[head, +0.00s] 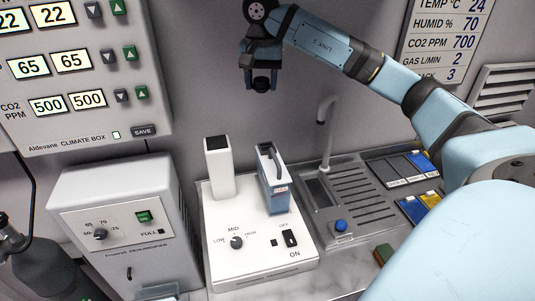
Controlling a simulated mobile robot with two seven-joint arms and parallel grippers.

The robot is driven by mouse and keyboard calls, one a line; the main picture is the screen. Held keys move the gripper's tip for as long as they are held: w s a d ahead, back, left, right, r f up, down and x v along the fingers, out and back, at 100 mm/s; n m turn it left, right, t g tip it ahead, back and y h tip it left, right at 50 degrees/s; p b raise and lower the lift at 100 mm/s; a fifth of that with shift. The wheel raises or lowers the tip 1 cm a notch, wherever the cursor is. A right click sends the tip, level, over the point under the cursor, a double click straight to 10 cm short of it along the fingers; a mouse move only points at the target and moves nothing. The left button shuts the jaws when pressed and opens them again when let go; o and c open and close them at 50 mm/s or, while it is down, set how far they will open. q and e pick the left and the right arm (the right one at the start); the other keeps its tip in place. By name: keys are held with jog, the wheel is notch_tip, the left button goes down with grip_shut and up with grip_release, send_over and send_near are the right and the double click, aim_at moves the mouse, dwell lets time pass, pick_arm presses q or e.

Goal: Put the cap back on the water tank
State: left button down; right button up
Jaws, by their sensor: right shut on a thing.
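The water tank (277,197) is a blue-grey upright box with a dark handle on its top and a small label on its front. It stands in the right side of the white humidifier base (258,270). My right gripper (262,82) is above and behind the tank, apart from it, pointing down near the back wall. It is shut on a small dark thing, seemingly the cap, whose shape is mostly lost against the dark fingers. My left gripper is not in view.
A white tower (219,168) stands left of the tank on the same base. A sink with a curved tap (327,135) is close on the right. A dehumidifier (130,220) stands at left, under the climate box panel (85,70). My right arm spans the upper right.

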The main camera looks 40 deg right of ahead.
aim_at(267, 143)
jog(key=shift+s+d+r+m, duration=0.1)
jog(key=shift+d+r+m, duration=0.15)
jog(key=shift+d, duration=0.35)
jog(key=shift+d+f+b, duration=0.1)
jog(key=shift+f+b, duration=0.25)
notch_tip(267, 143, down, 19)
jog(key=shift+r, duration=0.15)
jog(key=shift+s, duration=0.15)
